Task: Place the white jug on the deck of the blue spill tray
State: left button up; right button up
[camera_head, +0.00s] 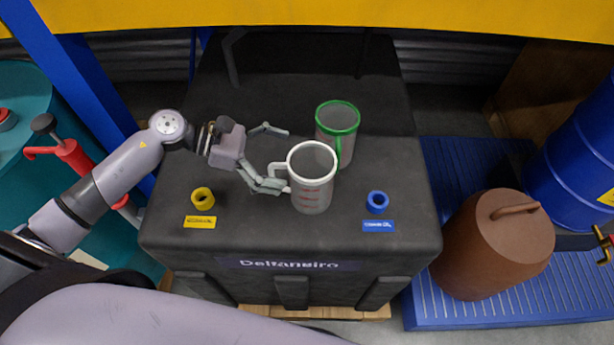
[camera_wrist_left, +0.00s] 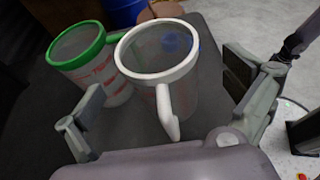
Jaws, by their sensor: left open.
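The white jug (camera_head: 312,178), a clear measuring jug with a white rim, handle and red markings, stands upright on the black crate top. My left gripper (camera_head: 276,158) is open at its left, on the handle side. In the left wrist view the white jug (camera_wrist_left: 168,82) stands between the spread fingers of the gripper (camera_wrist_left: 168,108), its handle facing me. I cannot tell whether a finger touches the handle. The blue spill tray (camera_head: 480,160) lies low at the right, with a slatted deck. My right gripper is not in view.
A green-rimmed jug (camera_head: 337,130) stands just behind the white one; it also shows in the left wrist view (camera_wrist_left: 88,62). A yellow ring (camera_head: 202,199) and a blue ring (camera_head: 377,202) sit on the crate (camera_head: 240,240). A brown lidded vessel (camera_head: 490,245) and blue drum (camera_head: 575,165) occupy the tray.

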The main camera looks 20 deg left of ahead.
aim_at(307, 163)
pick_arm(q)
jog(key=shift+w+d+p, duration=0.2)
jog(key=shift+d+p, duration=0.3)
jog(key=shift+d, duration=0.1)
jog(key=p+x, duration=0.2)
jog(key=x, duration=0.2)
jog(key=shift+w+d, duration=0.15)
jog(key=shift+d, duration=0.1)
jog(key=shift+a, duration=0.1)
jog(key=c, duration=1.7)
jog(key=shift+r, duration=0.15)
